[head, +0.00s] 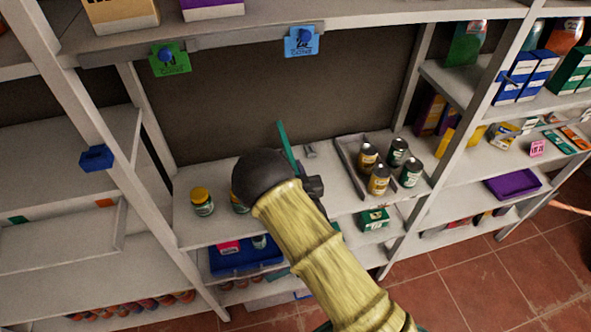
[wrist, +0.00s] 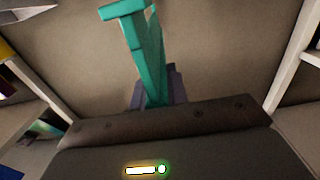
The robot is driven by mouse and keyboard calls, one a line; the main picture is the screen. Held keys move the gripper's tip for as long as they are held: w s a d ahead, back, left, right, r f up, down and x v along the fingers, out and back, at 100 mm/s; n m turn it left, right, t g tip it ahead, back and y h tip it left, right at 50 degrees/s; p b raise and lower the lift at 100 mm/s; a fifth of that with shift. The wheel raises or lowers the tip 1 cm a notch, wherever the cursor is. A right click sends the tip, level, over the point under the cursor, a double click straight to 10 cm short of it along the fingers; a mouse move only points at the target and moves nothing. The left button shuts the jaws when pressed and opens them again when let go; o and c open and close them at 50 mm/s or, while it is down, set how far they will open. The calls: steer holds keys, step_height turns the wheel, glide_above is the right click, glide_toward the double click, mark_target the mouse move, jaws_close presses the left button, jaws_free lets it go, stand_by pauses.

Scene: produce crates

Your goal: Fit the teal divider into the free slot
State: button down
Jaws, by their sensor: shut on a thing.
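The teal divider (head: 288,145) stands up tilted above the middle shelf (head: 225,222) in the head view, its lower part hidden behind my arm. In the wrist view the divider (wrist: 143,45) reaches away from between the fingers and has a wider crosspiece at its far end. My gripper (wrist: 156,88) is shut on it. In the head view my dark wrist covers most of the gripper. A small grey piece (head: 311,150) sits at the back of the shelf, just right of the divider. I cannot tell whether it belongs to the free slot.
A grey tray (head: 347,166) with several cans lies right of my gripper. A yellow-lidded jar (head: 202,202) stands at left, and another is partly hidden by my wrist. Shelf posts rise on both sides. An upper shelf (head: 255,32) with green and blue tags overhangs the bay.

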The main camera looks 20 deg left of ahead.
steer(key=shift+b, duration=0.3)
steer(key=shift+s+d+f+b, duration=0.1)
steer(key=shift+f+b, duration=2.5)
steer(key=shift+f, duration=0.3)
steer(key=shift+b, duration=0.65)
